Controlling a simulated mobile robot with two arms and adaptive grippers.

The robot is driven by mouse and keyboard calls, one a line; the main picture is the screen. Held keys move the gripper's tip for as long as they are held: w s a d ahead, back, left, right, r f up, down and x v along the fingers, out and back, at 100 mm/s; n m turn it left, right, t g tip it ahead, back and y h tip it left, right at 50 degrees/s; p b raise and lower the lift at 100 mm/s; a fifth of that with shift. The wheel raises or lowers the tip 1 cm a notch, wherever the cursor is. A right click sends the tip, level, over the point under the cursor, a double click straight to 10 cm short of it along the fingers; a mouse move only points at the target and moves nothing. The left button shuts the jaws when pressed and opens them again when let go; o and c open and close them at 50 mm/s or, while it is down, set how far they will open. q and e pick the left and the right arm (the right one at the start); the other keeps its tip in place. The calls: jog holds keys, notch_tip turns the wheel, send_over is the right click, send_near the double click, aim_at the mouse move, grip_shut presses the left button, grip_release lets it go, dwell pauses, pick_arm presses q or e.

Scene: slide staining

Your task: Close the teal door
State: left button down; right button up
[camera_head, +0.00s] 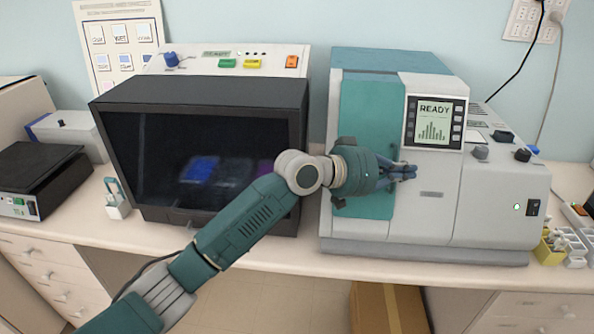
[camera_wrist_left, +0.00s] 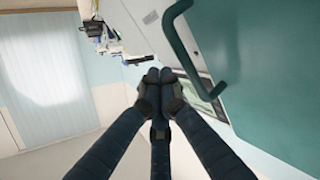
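The teal door (camera_head: 365,112) is a tall panel on the front left of the grey and teal machine (camera_head: 425,215). It looks about in line with the machine's front, but I cannot tell whether a gap is left. In the left wrist view the door (camera_wrist_left: 270,75) fills the right side, with its bar handle (camera_wrist_left: 188,45) beyond my fingers. My left gripper (camera_head: 410,172) is in front of the door's right edge, below the screen. Its fingers (camera_wrist_left: 160,80) are together and empty; contact with the door cannot be told. My left wrist hides the door's lower middle. My right gripper is not in view.
A dark-windowed cabinet (camera_head: 200,150) stands left of the machine. The machine's screen (camera_head: 435,122) reads READY. A black-topped device (camera_head: 40,180) is at far left, and small yellow and white holders (camera_head: 565,245) are at right. The counter's front strip (camera_head: 280,252) is clear.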

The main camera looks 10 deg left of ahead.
pick_arm(q)
jog(key=shift+w+f, duration=0.1)
jog(key=shift+w, duration=0.2)
dwell(0.4)
jog(key=shift+s, duration=0.1)
